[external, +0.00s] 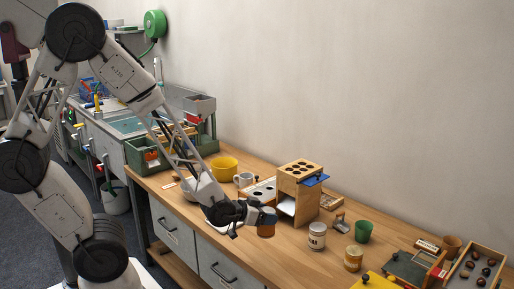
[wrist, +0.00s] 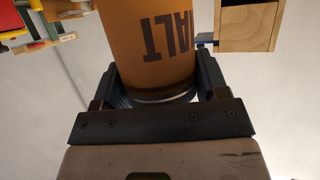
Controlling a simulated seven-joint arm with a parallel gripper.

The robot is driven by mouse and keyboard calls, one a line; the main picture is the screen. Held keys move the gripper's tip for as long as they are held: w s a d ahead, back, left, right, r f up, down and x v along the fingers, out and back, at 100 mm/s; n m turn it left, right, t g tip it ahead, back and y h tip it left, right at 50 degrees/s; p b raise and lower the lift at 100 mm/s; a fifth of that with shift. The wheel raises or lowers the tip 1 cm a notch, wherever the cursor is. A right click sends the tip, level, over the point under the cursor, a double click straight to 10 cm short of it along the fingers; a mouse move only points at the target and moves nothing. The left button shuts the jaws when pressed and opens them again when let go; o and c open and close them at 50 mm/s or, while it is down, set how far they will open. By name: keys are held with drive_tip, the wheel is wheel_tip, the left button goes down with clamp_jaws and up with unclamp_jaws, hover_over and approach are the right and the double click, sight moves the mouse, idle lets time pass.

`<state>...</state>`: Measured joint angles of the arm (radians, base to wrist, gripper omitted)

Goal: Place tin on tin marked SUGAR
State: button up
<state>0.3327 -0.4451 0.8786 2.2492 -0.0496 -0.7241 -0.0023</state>
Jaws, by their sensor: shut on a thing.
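My gripper (external: 264,217) is shut on an orange-brown tin (external: 266,229), beside the wooden box stand. In the wrist view the tin (wrist: 150,45) fills the space between the two dark fingers, with dark lettering that seems to include "ALT" and a metal rim near the fingers. I cannot tell whether it touches the table. A white tin (external: 317,240) with small dark print stands upright to the right, apart from my gripper. A yellow-tan tin (external: 353,261) stands further right. The print on both is too small to read, so I cannot tell which is marked SUGAR.
A wooden box stand (external: 298,190) with holes on top is just behind my gripper. A green cup (external: 363,232) stands behind the tins. A wooden tray of chestnuts (external: 503,268) lies at far right. A yellow bowl (external: 224,168) and mug (external: 243,180) are at left.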

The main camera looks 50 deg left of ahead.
drive_tip(key=shift+m+h, duration=0.7)
drive_tip(key=w+d+r, duration=0.1)
drive_tip(key=r, duration=0.1)
drive_tip(key=w+d+r, duration=0.1)
drive_tip(key=w+d, duration=0.1)
drive_tip(key=shift+w+r, duration=0.15)
drive_tip(key=shift+r, duration=0.25)
drive_tip(key=w+d, duration=0.2)
drive_tip(key=w, duration=0.5)
drive_tip(key=w+d+f, duration=0.1)
drive_tip(key=w+d, duration=0.2)
drive_tip(key=w, duration=0.4)
drive_tip(key=shift+f, duration=0.25)
drive_tip(key=shift+w+d, duration=0.1)
drive_tip(key=shift+w, duration=0.1)
drive_tip(key=shift+w+d+f, duration=0.1)
drive_tip(key=shift+w+f, duration=0.05)
drive_tip(key=shift+f, duration=0.75)
drive_tip(key=shift+w+f, duration=0.15)
drive_tip(key=shift+f, duration=0.75)
drive_tip(key=shift+f, duration=0.15)
drive_tip(key=o, duration=1.1)
drive_tip(key=shift+g, duration=0.3)
